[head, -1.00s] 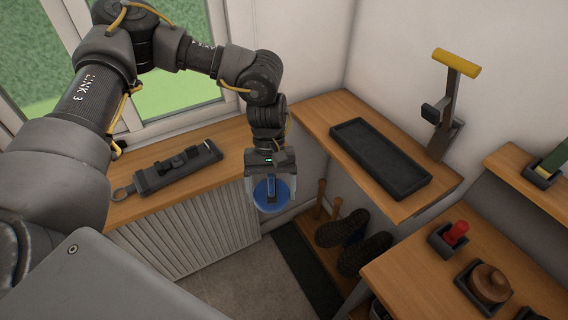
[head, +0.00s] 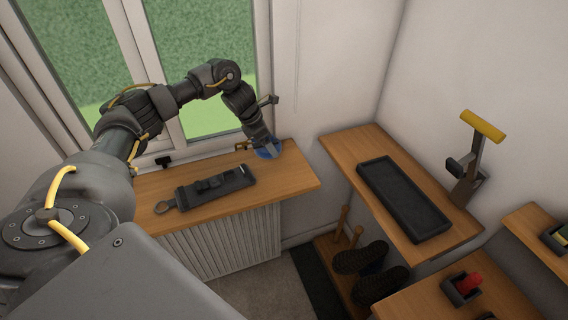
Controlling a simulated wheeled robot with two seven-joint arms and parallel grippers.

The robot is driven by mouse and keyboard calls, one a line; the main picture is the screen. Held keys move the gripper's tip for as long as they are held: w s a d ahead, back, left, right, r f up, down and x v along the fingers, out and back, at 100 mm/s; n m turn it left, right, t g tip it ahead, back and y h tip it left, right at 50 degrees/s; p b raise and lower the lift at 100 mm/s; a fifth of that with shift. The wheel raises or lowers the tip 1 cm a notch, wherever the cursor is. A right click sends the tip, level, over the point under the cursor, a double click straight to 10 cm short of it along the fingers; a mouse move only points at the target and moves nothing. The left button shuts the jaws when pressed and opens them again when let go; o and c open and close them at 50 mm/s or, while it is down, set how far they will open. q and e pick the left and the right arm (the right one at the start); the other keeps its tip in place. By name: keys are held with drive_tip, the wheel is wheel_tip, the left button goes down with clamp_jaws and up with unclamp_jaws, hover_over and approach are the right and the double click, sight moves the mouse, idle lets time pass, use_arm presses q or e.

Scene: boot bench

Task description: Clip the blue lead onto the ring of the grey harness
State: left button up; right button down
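The grey harness (head: 215,187) lies on the wooden window sill, with its ring (head: 164,206) at its left end. The blue lead (head: 267,150) is a round blue thing at the right part of the sill, partly hidden by my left gripper. My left gripper (head: 269,146) appears shut on the blue lead, to the right of the harness and well apart from the ring. The clip of the lead cannot be made out. My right gripper is not in view.
The window sill (head: 290,178) is bare to the right of the harness. A shelf with a black tray (head: 403,200) stands to the right. A yellow-handled tool (head: 470,155) is on the wall. Boots (head: 360,258) and a red-handled item (head: 465,285) are lower right.

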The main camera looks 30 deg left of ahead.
use_arm(q)
drive_tip(key=shift+a+f+n+y, duration=0.25)
drive_tip(key=shift+a+n, duration=0.3)
drive_tip(key=shift+n, duration=0.45)
drive_tip(key=shift+f+b, duration=1.7)
drive_tip(key=shift+f, duration=0.65)
drive_tip(key=shift+w+f+b, duration=0.1)
drive_tip(key=shift+f+b, duration=0.6)
drive_tip(key=shift+f, duration=0.2)
drive_tip(key=shift+f+b, duration=1.1)
drive_tip(key=shift+f, duration=0.1)
drive_tip(key=o, duration=1)
